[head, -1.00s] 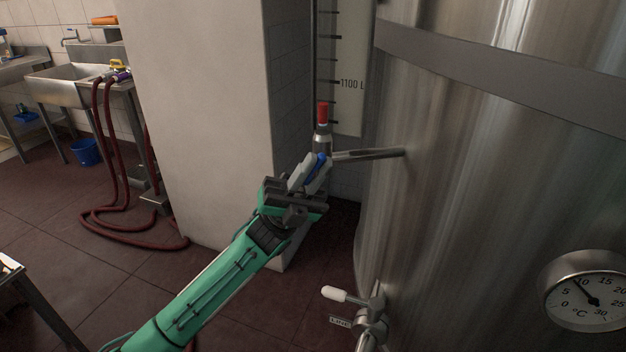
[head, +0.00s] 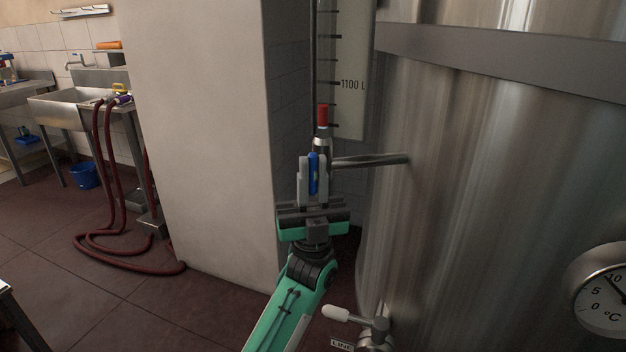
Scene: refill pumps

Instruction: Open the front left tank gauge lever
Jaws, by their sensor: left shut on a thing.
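The tank gauge (head: 349,83) is a tall scale marked "1100 L" beside the steel tank (head: 480,180). At its lower end is a fitting with a red top (head: 323,116) and a pipe (head: 370,160) running to the tank. The blue gauge lever (head: 313,173) stands roughly upright just below the fitting. My left gripper (head: 313,178) has its two grey fingers on either side of the blue lever and is shut on it. The fingers partly hide the lever. My right gripper is not in the head view.
A white-handled valve (head: 336,313) with a "LINE" tag sticks out low on the tank, close to my left arm. A dial thermometer (head: 602,295) is at right. A pale pillar (head: 210,130) stands left of the gauge. A red hose (head: 100,185) hangs from a sink (head: 75,100).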

